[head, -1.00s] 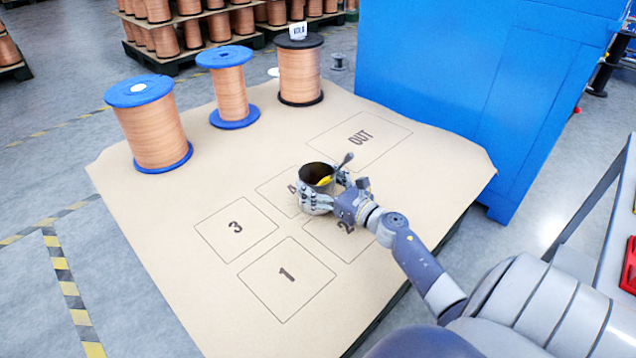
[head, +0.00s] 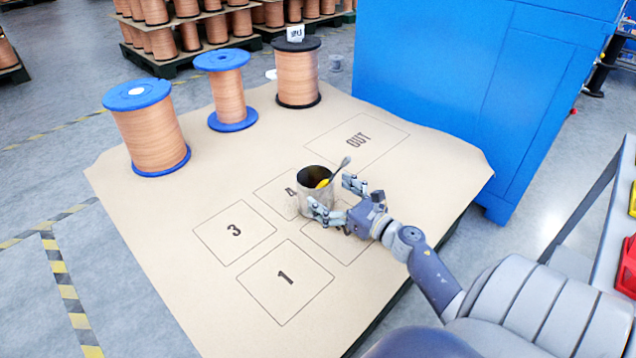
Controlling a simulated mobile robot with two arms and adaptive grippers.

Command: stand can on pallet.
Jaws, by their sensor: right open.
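A grey metal can (head: 316,197) stands upright on the paper-covered pallet (head: 190,290), on the square marked 4. My left gripper is not in view.
Outlined areas marked 1, 3 and OUT (head: 357,140) are clear. Two blue-flanged copper spools (head: 150,130) and a black-flanged spool (head: 297,78) stand along the far edge. A blue cabinet (head: 470,90) stands behind on the right. A side table (head: 600,250) is at far right.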

